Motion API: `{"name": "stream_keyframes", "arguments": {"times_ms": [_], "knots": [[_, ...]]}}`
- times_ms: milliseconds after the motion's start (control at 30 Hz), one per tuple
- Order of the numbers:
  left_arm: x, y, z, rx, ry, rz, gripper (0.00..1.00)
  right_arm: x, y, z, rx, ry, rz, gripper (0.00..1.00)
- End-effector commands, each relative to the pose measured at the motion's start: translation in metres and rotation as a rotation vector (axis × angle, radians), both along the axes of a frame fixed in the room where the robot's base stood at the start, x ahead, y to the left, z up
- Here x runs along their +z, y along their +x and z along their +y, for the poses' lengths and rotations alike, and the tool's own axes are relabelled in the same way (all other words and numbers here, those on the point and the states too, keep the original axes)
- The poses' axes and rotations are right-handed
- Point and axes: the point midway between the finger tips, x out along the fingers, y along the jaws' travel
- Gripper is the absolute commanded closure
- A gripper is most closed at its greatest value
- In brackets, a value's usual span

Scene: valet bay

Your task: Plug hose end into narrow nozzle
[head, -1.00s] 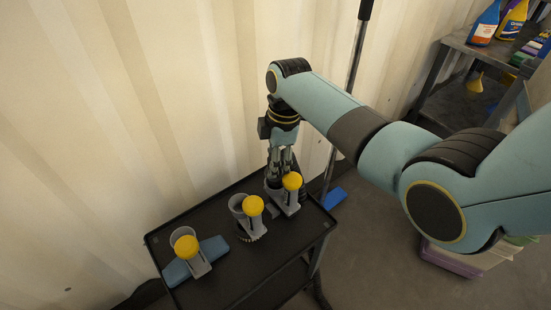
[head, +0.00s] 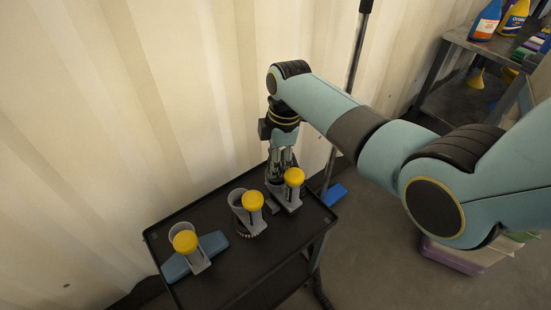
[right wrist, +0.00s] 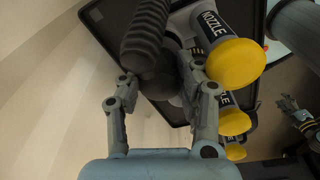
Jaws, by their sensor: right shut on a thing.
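My right gripper (head: 280,168) points down at the right nozzle on the black cart. In the right wrist view my right gripper (right wrist: 163,92) is shut on the dark ribbed hose (right wrist: 148,28), at its smooth end. Three grey nozzles with yellow caps stand on the cart: right (head: 294,177), middle (head: 253,202) and left (head: 186,242). The nearest nozzle (right wrist: 233,62) is right beside the hose end. The contact between them is hidden, and I cannot tell which nozzle is narrow. A small gripper, seemingly my left (right wrist: 300,116), shows at the right wrist view's edge; its opening is unclear.
The black cart (head: 222,282) stands against the pale corrugated wall (head: 150,90). A blue flat item (head: 214,244) lies by the left nozzle. A dark pole (head: 355,70) rises behind the cart. A bench with bottles (head: 486,20) is at upper right, a purple bin (head: 450,258) below.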

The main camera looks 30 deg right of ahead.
Motion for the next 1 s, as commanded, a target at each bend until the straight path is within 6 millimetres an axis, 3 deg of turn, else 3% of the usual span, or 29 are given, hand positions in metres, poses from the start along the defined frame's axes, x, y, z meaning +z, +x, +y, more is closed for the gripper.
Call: {"name": "stream_keyframes", "arguments": {"times_ms": [1000], "knots": [[0.0037,0.0007,0.0003,0.000,0.000,-0.001,0.60,-0.0069,-0.0002,-0.0001,0.001,-0.006,-0.028,0.91]]}}
